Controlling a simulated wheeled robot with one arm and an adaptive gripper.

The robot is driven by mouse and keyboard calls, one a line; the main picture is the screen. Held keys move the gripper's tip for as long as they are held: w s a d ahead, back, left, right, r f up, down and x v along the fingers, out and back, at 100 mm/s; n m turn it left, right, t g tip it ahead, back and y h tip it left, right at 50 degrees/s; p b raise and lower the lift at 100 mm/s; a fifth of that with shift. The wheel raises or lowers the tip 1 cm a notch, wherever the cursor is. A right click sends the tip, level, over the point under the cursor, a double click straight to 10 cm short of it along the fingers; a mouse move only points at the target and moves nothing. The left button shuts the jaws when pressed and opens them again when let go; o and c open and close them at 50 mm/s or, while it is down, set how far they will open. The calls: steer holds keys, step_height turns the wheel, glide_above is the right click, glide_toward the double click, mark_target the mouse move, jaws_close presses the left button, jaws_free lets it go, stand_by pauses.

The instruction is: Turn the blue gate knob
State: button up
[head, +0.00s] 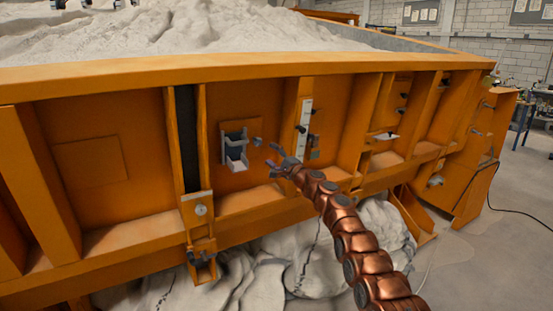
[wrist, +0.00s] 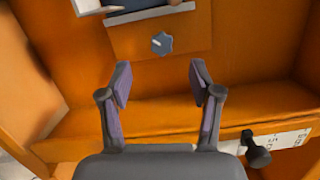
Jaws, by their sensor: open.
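The blue gate knob (head: 257,141) is a small grey-blue knob on the orange side wall of the sandbed, just right of a small metal gate frame (head: 235,148). In the wrist view the knob (wrist: 162,43) sits on a raised orange plate (wrist: 185,38), ahead of and between my fingers. My gripper (head: 279,158) is in front of the wall, a little right of and below the knob in the head view. In the wrist view my gripper (wrist: 160,84) is open with nothing between its fingers. The fingertips appear apart from the knob.
A white scale strip (head: 304,122) with black knobs is on the upright rib right of my gripper. An orange ledge (head: 245,198) runs below the wall panel. White sacks (head: 300,265) lie under the bed. Pale sand (head: 180,28) fills the bed above.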

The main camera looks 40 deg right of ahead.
steer(key=shift+v, duration=0.95)
